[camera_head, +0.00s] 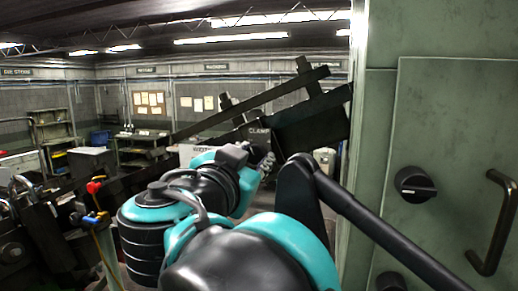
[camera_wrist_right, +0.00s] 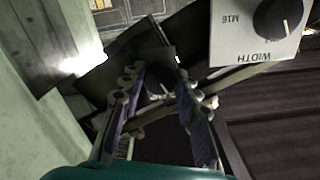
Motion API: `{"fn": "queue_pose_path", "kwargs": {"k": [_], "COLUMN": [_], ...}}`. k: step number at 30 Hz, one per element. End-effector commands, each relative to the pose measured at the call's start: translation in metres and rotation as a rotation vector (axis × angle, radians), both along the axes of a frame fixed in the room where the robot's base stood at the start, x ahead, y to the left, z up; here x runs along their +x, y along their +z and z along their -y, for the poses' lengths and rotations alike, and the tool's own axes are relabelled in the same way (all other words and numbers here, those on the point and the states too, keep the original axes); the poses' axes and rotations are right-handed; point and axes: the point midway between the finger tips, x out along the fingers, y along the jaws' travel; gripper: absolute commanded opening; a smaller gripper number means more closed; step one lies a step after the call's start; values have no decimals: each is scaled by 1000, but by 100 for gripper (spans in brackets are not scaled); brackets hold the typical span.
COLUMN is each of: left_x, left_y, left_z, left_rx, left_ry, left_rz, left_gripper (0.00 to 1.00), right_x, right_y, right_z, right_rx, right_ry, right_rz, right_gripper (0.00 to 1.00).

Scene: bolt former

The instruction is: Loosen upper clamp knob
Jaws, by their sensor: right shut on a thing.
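The upper clamp knob (camera_wrist_right: 158,78) is a dark round knob, seen between the fingers in the right wrist view. My right gripper (camera_wrist_right: 160,103) is shut on it, with one finger at each side. In the head view my right gripper (camera_head: 264,163) reaches to just under the white CLAMP label (camera_head: 259,131) on the dark sloping machine part (camera_head: 305,128). The knob itself is hidden or too small to make out there. How far the knob is turned cannot be told. My left gripper is not in view.
A light panel (camera_wrist_right: 248,35) marked WIDTH and M16, with a black dial (camera_wrist_right: 279,18), is close right of the gripper in the wrist view. A green cabinet (camera_head: 440,110) with a black knob (camera_head: 415,184) and handle (camera_head: 496,222) stands at the right. Red and blue valves (camera_head: 94,187) are at left.

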Motion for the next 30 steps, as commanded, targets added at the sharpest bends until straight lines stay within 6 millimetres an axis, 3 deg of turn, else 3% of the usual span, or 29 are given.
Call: {"fn": "queue_pose_path", "kwargs": {"k": [8,15,23,24,27,30], "left_x": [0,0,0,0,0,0], "left_y": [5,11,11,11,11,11], "left_z": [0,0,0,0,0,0], "left_rx": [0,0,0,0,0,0], "left_ry": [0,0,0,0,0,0], "left_rz": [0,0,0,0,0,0], "left_gripper": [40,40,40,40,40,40], "right_x": [0,0,0,0,0,0], "right_y": [1,1,0,0,0,0], "right_z": [0,0,0,0,0,0], "right_rx": [209,526,584,584,583,583], "right_ry": [0,0,0,0,0,0], "right_rz": [68,171,190,190,189,189], "right_gripper": [0,0,0,34,59,59]}}
